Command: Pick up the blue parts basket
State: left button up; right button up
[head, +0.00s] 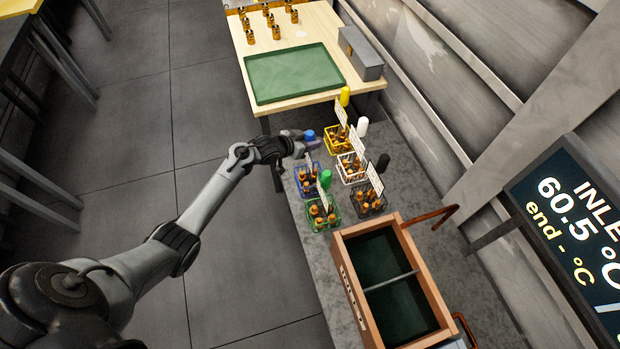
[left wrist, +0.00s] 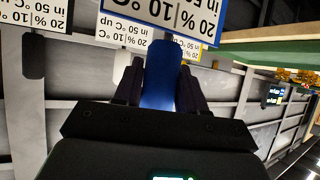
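The blue parts basket (head: 308,182) stands on the grey bench, at the left of the group of baskets. It holds several orange-brown parts and has a white label card and a blue-topped handle (head: 309,135). My left gripper (head: 308,144) is at this handle, above the basket. In the left wrist view the blue handle (left wrist: 162,78) sits between my two fingers with no visible gap on either side, so the gripper looks shut on it. I cannot tell whether the basket is clear of the bench. My right gripper is not in view.
Yellow (head: 337,139), white (head: 350,170), green (head: 323,216) and dark (head: 369,202) baskets stand close by. An orange-brown, divided box (head: 349,286) stands nearer. A wooden table with a green tray (head: 294,73) and a grey box (head: 361,53) lies beyond. The floor at left is clear.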

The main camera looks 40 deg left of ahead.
pick_arm(q)
grip_shut()
dwell(0.9)
jog(key=shift+r, duration=0.15)
